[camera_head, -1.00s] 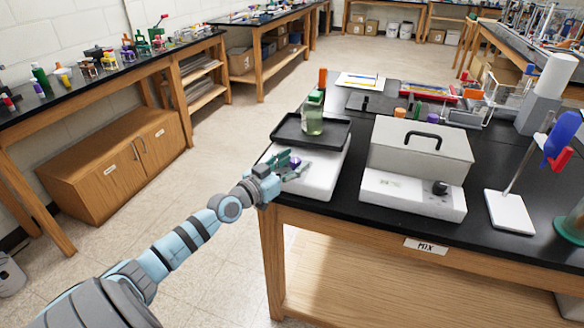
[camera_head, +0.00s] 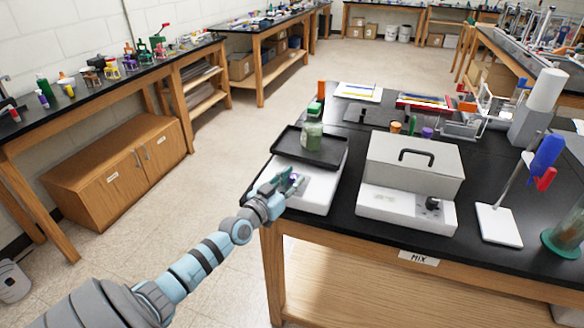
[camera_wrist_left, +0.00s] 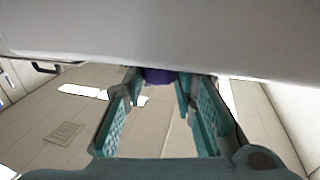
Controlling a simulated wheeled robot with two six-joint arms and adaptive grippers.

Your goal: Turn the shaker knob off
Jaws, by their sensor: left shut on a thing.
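The shaker (camera_head: 316,192) is a white box with a black tray (camera_head: 285,146) on top, at the left end of the black bench. In the left wrist view the purple knob (camera_wrist_left: 160,76) sits between the tips of the fingers, under the pale shaker body (camera_wrist_left: 170,40). The fingers hide much of the knob, and its mark is not visible. My right gripper is not in view.
A white box device (camera_head: 410,165) with a handle and black knob (camera_head: 433,204) stands right of the shaker. A stand with a blue clamp (camera_head: 545,155) is farther right. A MIX label (camera_head: 418,258) is on the bench's front edge. The floor left of the bench is clear.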

